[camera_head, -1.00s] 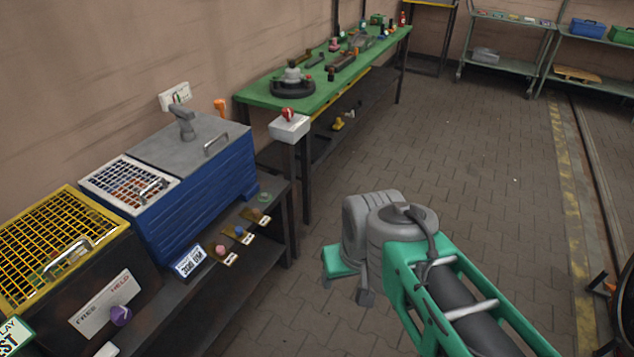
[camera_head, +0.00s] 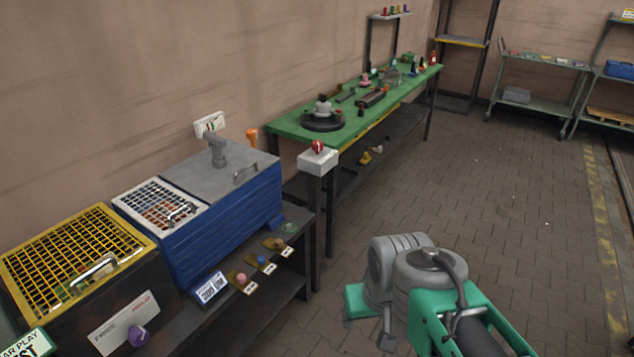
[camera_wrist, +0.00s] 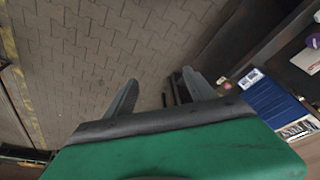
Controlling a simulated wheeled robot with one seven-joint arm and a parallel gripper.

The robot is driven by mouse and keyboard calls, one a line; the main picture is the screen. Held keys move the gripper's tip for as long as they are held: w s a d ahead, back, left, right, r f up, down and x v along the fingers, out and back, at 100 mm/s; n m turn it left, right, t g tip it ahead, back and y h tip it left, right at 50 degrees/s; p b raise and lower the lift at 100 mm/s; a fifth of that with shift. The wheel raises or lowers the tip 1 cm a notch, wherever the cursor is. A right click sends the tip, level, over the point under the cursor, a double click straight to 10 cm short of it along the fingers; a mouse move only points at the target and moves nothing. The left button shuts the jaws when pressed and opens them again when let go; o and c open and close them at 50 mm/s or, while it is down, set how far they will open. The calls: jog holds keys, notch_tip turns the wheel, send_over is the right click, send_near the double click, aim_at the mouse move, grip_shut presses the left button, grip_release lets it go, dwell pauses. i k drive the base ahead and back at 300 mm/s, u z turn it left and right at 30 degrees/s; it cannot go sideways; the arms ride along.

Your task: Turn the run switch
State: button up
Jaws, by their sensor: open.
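A red rotary knob (camera_head: 317,147) sits on a white box (camera_head: 318,161) on a dark post by the near end of the green bench. A purple knob (camera_head: 138,336) is on a white panel marked with words on the front of the black case. I cannot read a "run" label on either knob. My gripper (camera_wrist: 160,92) shows two grey fingers spread apart with nothing between them, over paved floor.
A black case with a yellow grille (camera_head: 70,250) and a blue box (camera_head: 230,210) stand on the dark bench at left. Small coloured knobs with tags line its front edge. The green bench (camera_head: 285,122) carries several parts. The paved floor (camera_head: 480,200) is clear.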

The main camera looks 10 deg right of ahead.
aim_at(317, 145)
jog(key=z, duration=0.55)
jog(key=i, duration=0.95)
jog(key=z, duration=0.45)
jog(key=i, duration=0.95)
jog(key=u, duration=0.8)
jog(key=i, duration=0.75)
jog(key=u, duration=1.1)
jog(key=i, duration=0.25)
jog(key=u, duration=0.1)
